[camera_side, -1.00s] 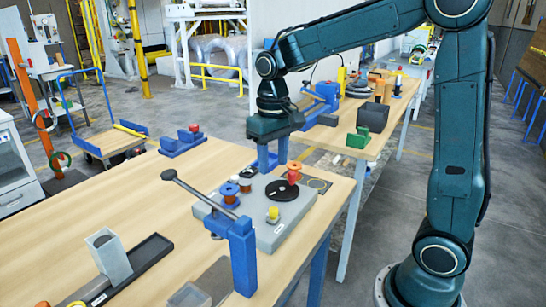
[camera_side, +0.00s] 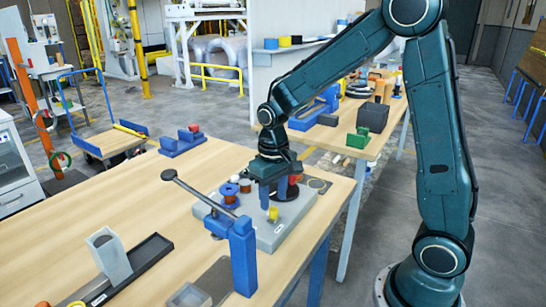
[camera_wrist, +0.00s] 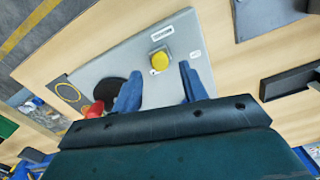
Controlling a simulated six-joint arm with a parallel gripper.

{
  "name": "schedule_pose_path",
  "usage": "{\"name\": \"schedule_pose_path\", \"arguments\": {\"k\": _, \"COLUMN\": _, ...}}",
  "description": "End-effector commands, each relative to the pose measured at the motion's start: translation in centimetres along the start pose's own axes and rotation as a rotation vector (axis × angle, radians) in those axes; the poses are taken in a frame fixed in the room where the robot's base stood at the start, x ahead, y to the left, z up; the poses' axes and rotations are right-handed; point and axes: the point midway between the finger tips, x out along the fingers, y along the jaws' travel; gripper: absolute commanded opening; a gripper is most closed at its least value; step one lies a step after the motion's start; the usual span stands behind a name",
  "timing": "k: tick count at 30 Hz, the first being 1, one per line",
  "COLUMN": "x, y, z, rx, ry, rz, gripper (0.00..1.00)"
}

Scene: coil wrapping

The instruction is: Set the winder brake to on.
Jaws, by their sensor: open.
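A yellow knob (camera_side: 272,214) sits near the front edge of the grey winder base (camera_side: 285,225). In the wrist view the yellow knob (camera_wrist: 160,58) stands on a square mount, with small labels around it too blurred to read. I cannot tell its setting. My gripper (camera_side: 273,200) is open and points down over the base, just behind the knob in the side view. The black disc (camera_wrist: 110,92) is partly behind the left finger.
A red spool (camera_wrist: 93,109) stands beside the left finger. A blue post with a long lever (camera_side: 243,252) rises in front. A black tray (camera_side: 140,268) lies at front left.

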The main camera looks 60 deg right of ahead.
Motion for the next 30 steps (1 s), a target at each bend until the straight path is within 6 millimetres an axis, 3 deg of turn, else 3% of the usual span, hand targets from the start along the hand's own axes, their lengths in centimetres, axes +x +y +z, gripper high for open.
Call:
{"name": "schedule_pose_path", "arguments": {"k": 9, "x": 3.3, "y": 0.0, "z": 0.0, "rx": 0.000, "ry": -0.001, "rz": 0.001, "gripper": 0.43}}
{"name": "schedule_pose_path", "arguments": {"k": 21, "x": 3.8, "y": 0.0, "z": 0.0, "rx": 0.000, "ry": 0.000, "rz": 0.000, "gripper": 0.43}}
{"name": "schedule_pose_path", "arguments": {"k": 28, "x": 3.8, "y": 0.0, "z": 0.0, "rx": 0.000, "ry": 0.001, "rz": 0.000, "gripper": 0.00}}
{"name": "schedule_pose_path", "arguments": {"k": 30, "x": 3.8, "y": 0.0, "z": 0.0, "rx": 0.000, "ry": 0.001, "rz": 0.001, "gripper": 0.00}}
